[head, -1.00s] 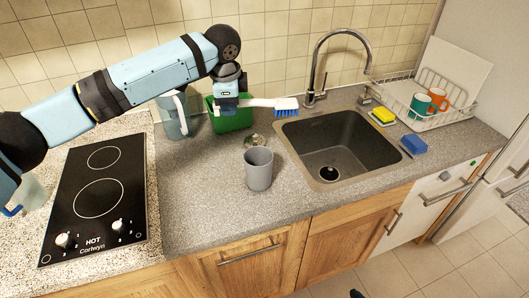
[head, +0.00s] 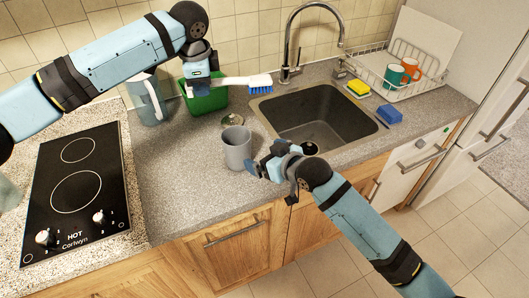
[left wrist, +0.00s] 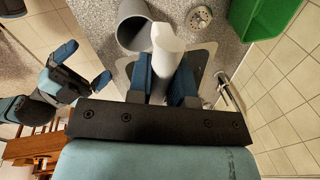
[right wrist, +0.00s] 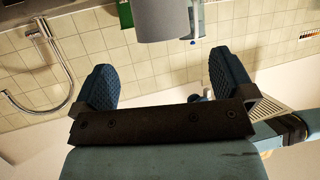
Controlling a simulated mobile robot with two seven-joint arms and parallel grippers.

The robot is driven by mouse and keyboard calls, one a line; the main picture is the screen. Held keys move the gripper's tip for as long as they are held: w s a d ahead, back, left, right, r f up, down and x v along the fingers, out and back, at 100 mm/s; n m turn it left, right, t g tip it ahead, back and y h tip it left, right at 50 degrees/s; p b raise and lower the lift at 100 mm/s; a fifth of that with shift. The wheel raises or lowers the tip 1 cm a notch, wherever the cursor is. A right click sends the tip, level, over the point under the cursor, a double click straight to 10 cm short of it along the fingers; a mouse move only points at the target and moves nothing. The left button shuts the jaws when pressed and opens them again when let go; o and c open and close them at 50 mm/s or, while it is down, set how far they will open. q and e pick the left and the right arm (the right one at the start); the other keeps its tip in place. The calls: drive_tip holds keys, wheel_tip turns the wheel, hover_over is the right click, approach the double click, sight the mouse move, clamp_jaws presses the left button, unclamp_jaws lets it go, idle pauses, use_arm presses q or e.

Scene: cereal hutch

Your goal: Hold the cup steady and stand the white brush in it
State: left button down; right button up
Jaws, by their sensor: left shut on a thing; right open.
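The grey cup (head: 237,150) stands upright on the counter left of the sink. It also shows in the left wrist view (left wrist: 132,24) and in the right wrist view (right wrist: 165,18). My left gripper (head: 202,76) is shut on the handle of the white brush (head: 235,81). It holds the brush above the counter behind the cup, roughly level, blue bristles facing down and to the right. The white handle end shows between the left fingers in the left wrist view (left wrist: 165,42). My right gripper (head: 264,164) is open, low at the cup's right side, with the cup ahead of its spread fingers.
A green bin (head: 205,98) and a grey pitcher (head: 150,102) stand behind the cup. A small round item (head: 232,120) lies between cup and bin. The sink (head: 318,118) is to the right, the hob (head: 75,190) to the left. Counter left of the cup is clear.

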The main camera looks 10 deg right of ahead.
sight(246, 146)
drive_tip(key=x, duration=1.2)
drive_tip(key=shift+a+r, duration=0.1)
drive_tip(key=shift+r, duration=0.15)
drive_tip(key=c, duration=0.6)
